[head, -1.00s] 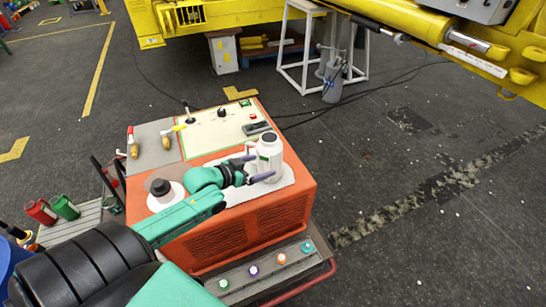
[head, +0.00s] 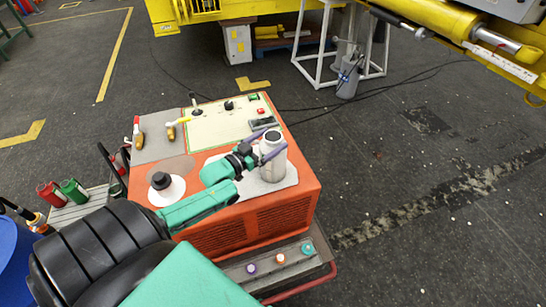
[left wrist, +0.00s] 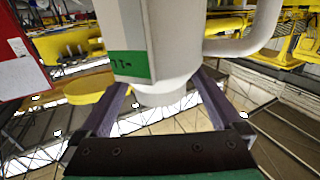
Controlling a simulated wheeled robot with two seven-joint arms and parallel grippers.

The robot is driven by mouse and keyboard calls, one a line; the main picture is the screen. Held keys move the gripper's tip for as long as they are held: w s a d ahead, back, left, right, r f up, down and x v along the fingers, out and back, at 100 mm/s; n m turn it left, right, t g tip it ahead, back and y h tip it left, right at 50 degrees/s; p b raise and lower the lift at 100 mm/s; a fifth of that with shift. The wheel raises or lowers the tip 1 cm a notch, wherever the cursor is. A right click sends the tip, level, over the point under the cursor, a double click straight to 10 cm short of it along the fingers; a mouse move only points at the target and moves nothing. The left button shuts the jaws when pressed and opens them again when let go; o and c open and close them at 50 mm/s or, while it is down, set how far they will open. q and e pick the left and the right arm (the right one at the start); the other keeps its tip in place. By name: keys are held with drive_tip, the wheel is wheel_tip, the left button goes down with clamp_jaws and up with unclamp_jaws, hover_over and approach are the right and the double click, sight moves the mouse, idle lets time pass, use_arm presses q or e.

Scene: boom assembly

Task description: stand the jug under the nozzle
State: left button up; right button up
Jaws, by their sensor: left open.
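The jug (head: 271,163) is white with a dark round top. It stands upright on a pale pad on the orange cabinet. My left gripper (head: 277,139) is open, with its purple fingers at the upper part of the jug, seemingly one on each side. In the left wrist view the jug's white body (left wrist: 165,35), with a green label and a side handle (left wrist: 245,40), fills the space in front of and between the spread fingers; contact cannot be told. I cannot make out the nozzle for certain. My right gripper is not in view.
The orange cabinet (head: 250,222) carries a white disc with a black knob (head: 161,182) and a cream control panel (head: 228,122) with levers. Red and green canisters (head: 75,189) stand at left. A white frame (head: 318,60) stands behind. Open floor lies to the right.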

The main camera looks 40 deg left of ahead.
sight(280, 134)
use_arm(q)
drive_tip(key=x, duration=0.3)
drive_tip(key=shift+w+d+r, duration=0.1)
drive_tip(key=shift+w+r, duration=0.15)
drive_tip(key=shift+w, duration=0.15)
drive_tip(key=shift+w+f, duration=0.15)
drive_tip(key=shift+w, duration=0.05)
drive_tip(key=shift+s, duration=0.15)
clamp_jaws()
